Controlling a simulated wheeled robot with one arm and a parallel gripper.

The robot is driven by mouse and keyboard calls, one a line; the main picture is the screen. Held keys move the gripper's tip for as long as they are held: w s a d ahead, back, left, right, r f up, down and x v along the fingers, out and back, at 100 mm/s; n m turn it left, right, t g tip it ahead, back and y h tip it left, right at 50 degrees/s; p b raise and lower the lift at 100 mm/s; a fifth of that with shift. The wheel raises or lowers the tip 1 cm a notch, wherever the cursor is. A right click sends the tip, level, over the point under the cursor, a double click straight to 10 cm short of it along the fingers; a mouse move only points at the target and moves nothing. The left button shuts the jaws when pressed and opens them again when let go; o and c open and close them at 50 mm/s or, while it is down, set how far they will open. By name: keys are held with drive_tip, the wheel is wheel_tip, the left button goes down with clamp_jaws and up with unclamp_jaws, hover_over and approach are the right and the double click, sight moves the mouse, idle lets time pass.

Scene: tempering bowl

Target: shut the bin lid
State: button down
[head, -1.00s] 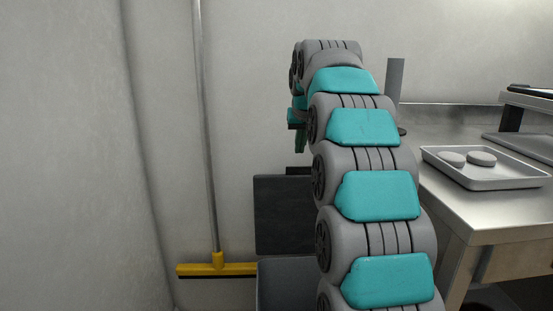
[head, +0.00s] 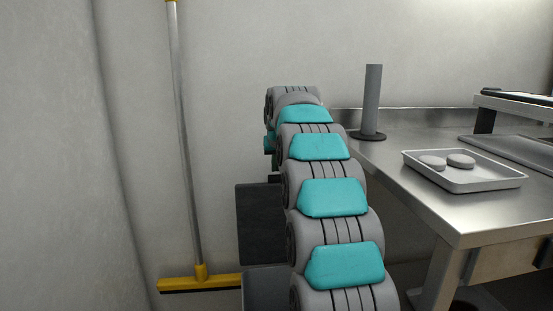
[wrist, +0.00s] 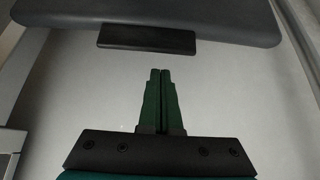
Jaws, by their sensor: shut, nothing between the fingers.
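The bin lid (head: 258,226) is a dark grey panel standing raised, close to upright, above the grey bin (head: 265,291) in the head view. My arm hides the right part of both. In the wrist view the lid (wrist: 220,15) crosses the top, with a black tab (wrist: 148,39) along its edge. My gripper (wrist: 160,71) is shut and empty, its fingertips pointing at the lid's edge. In that picture the tips lie just below the tab, with a gap between. I cannot tell the depth between them. In the head view my arm hides the fingertips.
A steel counter (head: 440,212) stands at right, with a tray (head: 490,181) holding two pale round pieces and a grey upright cylinder (head: 372,98) on a dark base. A yellow-headed floor squeegee (head: 186,284) leans on the wall left of the bin.

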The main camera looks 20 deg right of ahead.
drive_tip(key=s, duration=0.2)
drive_tip(key=shift+s+a+r, duration=0.25)
drive_tip(key=shift+s+a, duration=0.1)
drive_tip(key=shift+a, duration=0.05)
drive_tip(key=shift+s+f, duration=0.1)
drive_tip(key=shift+s, duration=0.2)
drive_tip(key=shift+s+a, duration=0.1)
drive_tip(key=shift+s, duration=0.05)
